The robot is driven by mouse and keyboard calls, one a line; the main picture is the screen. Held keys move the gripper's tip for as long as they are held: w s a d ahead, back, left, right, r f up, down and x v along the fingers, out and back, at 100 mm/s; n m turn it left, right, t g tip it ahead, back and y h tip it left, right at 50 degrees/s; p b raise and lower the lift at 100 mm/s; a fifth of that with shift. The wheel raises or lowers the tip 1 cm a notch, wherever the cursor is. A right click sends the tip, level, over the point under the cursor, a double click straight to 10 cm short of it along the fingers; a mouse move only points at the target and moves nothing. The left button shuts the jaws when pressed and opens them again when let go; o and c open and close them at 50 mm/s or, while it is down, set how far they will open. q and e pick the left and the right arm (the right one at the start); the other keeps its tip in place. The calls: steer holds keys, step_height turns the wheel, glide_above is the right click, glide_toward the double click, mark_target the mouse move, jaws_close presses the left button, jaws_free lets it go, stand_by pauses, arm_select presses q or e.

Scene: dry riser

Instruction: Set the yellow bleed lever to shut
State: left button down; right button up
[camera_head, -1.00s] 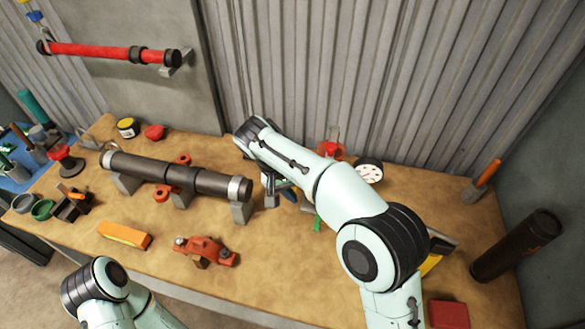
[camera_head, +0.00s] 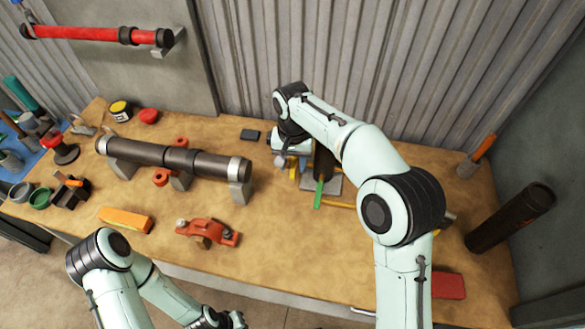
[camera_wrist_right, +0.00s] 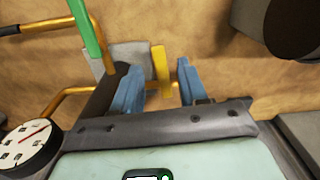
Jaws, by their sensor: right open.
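The yellow bleed lever (camera_wrist_right: 160,68) shows in the right wrist view as a short upright bar beside a grey plate. My right gripper (camera_wrist_right: 157,78) is open, with one blue finger to each side of the lever; I cannot tell whether either touches it. In the head view my right gripper (camera_head: 287,160) is low over the bench at the riser fitting, and my arm hides much of that fitting. My left gripper (camera_head: 232,319) is at the bottom edge of the head view, and its jaws are not clear.
A green handle (camera_head: 318,194) stands close to my right gripper. A round gauge (camera_wrist_right: 28,145) and yellow pipes (camera_wrist_right: 60,26) are nearby. A dark pipe (camera_head: 180,160) lies on supports to the left. The front middle of the bench (camera_head: 275,245) is clear.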

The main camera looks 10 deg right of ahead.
steer(key=shift+f, duration=0.95)
jaws_close()
steer(key=shift+w+a+r+m+p, duration=0.15)
steer(key=shift+a+m+p, duration=0.15)
steer(key=shift+m, duration=0.3)
jaws_free()
